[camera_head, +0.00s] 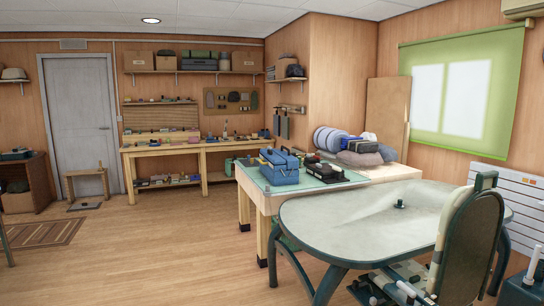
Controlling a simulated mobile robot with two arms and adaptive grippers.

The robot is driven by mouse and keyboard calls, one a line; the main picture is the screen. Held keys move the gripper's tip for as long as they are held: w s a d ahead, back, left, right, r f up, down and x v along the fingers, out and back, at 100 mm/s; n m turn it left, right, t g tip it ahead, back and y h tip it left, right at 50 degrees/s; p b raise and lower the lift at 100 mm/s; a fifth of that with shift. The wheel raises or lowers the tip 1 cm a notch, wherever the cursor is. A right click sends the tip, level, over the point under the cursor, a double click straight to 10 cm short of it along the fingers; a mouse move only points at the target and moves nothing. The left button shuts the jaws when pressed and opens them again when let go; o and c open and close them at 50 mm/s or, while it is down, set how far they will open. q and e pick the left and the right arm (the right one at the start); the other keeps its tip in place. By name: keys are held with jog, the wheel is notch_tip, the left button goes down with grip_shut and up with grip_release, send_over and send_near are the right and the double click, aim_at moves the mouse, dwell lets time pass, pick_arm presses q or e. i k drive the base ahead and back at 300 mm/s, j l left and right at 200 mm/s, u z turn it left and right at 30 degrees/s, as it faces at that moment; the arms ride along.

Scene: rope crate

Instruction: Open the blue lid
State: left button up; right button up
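A blue box (280,177) stands on the green-topped workbench (255,184) near the middle of the view. Its blue lid (279,159) is on top and looks closed, with a dark handle above it. The box is small in this view, so its latch details cannot be made out. Neither of my grippers can be made out in the view, and nothing is seen touching the box.
Dark cases (325,171) lie right of the box. A pale oval table (385,217) and a green chair (468,240) stand in the right foreground. A long wooden bench (200,145) lines the back wall. The wooden floor (165,235) at left and centre is largely clear.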

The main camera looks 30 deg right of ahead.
aim_at(272, 154)
jog(key=i+z, duration=0.2)
jog(key=i, duration=0.45)
jog(key=i+z, duration=0.1)
jog(key=i, duration=1.8)
jog(key=i+z, duration=0.1)
jog(key=i, duration=0.35)
jog(key=i+j+z, duration=0.15)
jog(key=i, duration=0.35)
jog(key=i+j+z, duration=0.1)
jog(key=i, duration=0.35)
jog(key=i+j+z, duration=0.15)
jog(key=i, duration=0.35)
